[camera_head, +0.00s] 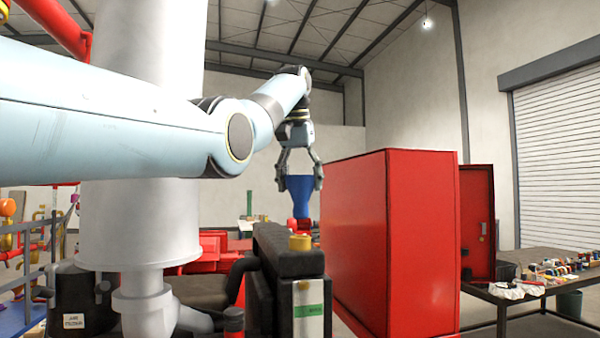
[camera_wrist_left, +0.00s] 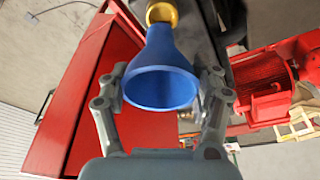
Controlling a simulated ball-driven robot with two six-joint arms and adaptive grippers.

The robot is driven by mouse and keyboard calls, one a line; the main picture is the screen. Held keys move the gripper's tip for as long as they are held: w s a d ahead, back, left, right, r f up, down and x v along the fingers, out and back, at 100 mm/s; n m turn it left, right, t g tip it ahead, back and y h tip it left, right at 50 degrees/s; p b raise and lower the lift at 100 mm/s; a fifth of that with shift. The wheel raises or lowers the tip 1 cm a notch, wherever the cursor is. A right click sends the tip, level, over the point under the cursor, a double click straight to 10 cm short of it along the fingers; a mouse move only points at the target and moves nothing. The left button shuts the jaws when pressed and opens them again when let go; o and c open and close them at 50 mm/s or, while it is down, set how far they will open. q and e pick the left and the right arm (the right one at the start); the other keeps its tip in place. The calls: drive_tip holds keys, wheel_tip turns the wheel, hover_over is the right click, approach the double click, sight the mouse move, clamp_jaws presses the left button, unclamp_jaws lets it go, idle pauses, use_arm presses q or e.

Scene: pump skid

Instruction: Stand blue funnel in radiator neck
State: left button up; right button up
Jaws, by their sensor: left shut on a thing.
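The blue funnel (camera_head: 301,197) is upright, wide mouth up, between the fingers of my left gripper (camera_head: 300,183), which is shut on it. In the head view its lower end shows above the yellow radiator neck (camera_head: 300,242), with a red part seen between them. The neck sits on top of the black radiator (camera_head: 290,264). In the left wrist view the funnel's open mouth (camera_wrist_left: 160,88) faces the camera. Its narrow end reaches toward the yellow neck (camera_wrist_left: 162,12) and overlaps it in the picture. The funnel's tip is hidden there. My right gripper is not in view.
A tall red cabinet (camera_head: 390,240) stands just right of the radiator. Red machinery (camera_wrist_left: 265,85) lies on the radiator's other side in the wrist view. A dark table (camera_head: 540,285) with small items is at the far right.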

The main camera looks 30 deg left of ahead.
sight(300, 197)
use_arm(q)
drive_tip(key=shift+x, duration=1.15)
drive_tip(key=shift+a+f, duration=0.15)
drive_tip(key=shift+a, duration=0.1)
drive_tip(key=shift+s, duration=0.1)
drive_tip(key=shift+d, duration=0.15)
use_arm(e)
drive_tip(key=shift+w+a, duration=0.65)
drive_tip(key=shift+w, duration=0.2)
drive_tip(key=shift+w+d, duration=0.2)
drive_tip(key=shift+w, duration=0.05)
use_arm(q)
drive_tip(key=shift+f+b, duration=0.4)
drive_tip(key=shift+f, duration=0.25)
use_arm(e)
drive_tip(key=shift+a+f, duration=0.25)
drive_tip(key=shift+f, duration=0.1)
